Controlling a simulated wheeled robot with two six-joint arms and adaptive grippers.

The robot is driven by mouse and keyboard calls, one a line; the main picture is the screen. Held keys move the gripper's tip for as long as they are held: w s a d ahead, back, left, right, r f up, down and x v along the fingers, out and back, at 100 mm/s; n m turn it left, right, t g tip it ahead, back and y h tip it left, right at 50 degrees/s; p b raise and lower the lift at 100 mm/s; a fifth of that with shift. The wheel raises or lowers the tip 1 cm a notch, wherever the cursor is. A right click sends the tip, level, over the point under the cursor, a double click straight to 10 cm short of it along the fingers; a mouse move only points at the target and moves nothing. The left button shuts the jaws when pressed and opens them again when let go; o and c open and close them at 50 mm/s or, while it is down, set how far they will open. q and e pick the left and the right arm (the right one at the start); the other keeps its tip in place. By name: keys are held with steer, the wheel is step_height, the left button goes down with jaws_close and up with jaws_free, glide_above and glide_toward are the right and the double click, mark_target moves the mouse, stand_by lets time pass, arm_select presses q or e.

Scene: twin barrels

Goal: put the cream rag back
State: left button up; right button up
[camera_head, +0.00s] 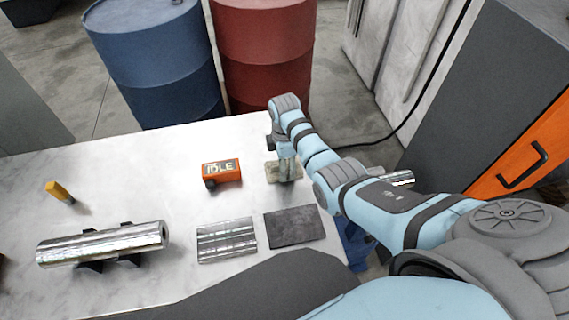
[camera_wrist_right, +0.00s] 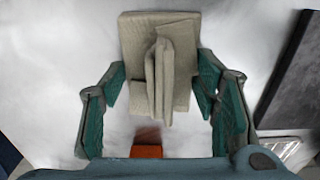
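The cream rag (camera_head: 272,174) lies folded on the white table near its back right edge, with a raised fold standing up in its middle. It shows more fully in the right wrist view (camera_wrist_right: 187,38). My right gripper (camera_head: 285,172) is over the rag and partly hides it in the head view. In the wrist view the right gripper's (camera_wrist_right: 161,88) teal finger pads stand well apart, one on each side of the raised fold, with gaps on both sides. Whether the fingertips touch the flat part of the rag is unclear. My left gripper is not in view.
An orange IDLE block (camera_head: 221,173) stands left of the rag. A dark plate (camera_head: 295,227) and a ribbed silver plate (camera_head: 227,241) lie nearer. A metal cylinder (camera_head: 100,243) rests on black supports. Blue (camera_head: 158,55) and red (camera_head: 264,50) barrels stand behind the table.

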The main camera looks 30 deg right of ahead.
steer(key=o, duration=0.4)
steer(key=shift+r, duration=0.1)
step_height(320, 180, up, 12)
steer(key=shift+r+p, duration=0.15)
steer(key=shift+p, duration=1)
